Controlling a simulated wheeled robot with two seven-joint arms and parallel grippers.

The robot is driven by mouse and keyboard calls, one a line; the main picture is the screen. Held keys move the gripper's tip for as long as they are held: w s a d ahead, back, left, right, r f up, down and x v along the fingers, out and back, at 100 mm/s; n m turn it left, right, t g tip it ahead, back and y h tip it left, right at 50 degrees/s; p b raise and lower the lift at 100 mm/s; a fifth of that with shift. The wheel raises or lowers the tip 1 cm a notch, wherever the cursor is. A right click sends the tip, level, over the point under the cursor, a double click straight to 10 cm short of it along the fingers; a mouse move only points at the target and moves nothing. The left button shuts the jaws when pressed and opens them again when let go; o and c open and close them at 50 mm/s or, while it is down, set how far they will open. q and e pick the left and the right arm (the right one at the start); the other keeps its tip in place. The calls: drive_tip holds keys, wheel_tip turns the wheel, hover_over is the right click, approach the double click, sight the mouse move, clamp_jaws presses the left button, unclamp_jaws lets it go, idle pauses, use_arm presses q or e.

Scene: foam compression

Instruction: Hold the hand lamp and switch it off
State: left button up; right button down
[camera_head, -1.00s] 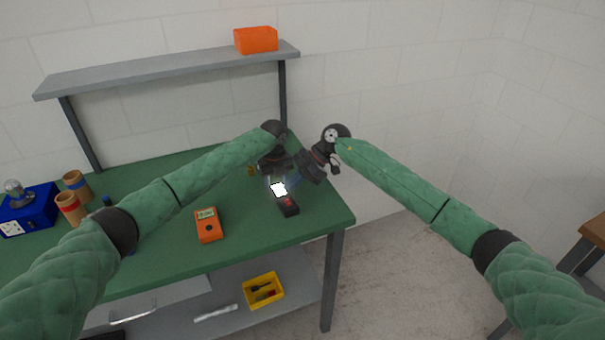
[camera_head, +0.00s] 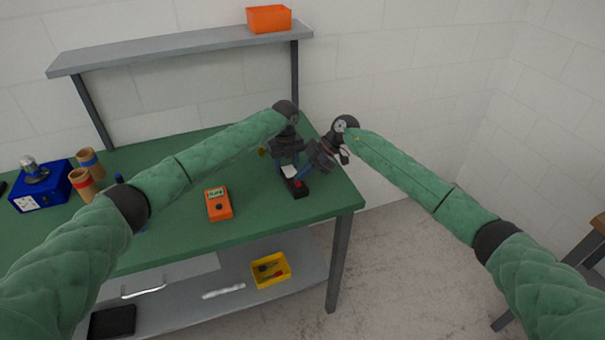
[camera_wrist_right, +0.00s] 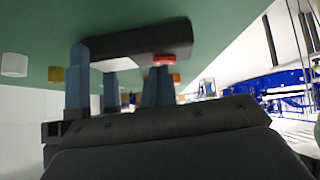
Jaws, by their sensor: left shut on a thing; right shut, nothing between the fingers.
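The hand lamp (camera_head: 300,190) is a black bar with a red button (camera_head: 298,183) and a white panel (camera_head: 289,171) on the green bench top near its right end. The panel looks pale and unlit. My left gripper (camera_head: 284,164) is shut on the lamp at its panel end. My right gripper (camera_head: 305,171) is shut and empty, close above the red button. In the right wrist view the button (camera_wrist_right: 172,59) is at the tips of my right fingers (camera_wrist_right: 158,75); I cannot tell whether they touch.
An orange meter (camera_head: 219,204) lies left of the lamp on the green bench (camera_head: 250,225). A shelf (camera_head: 180,51) with an orange bin (camera_head: 269,18) is behind. A yellow bin (camera_head: 271,270) sits below.

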drive_tip(key=shift+s+d+f, duration=0.1)
drive_tip(key=shift+s, duration=0.1)
drive_tip(key=shift+s+d, duration=0.25)
drive_tip(key=shift+s, duration=0.4)
drive_tip(key=shift+r, duration=0.5)
drive_tip(key=s+a+r+v, duration=0.1)
drive_tip(key=v, duration=1.1)
drive_tip(key=shift+r, duration=0.3)
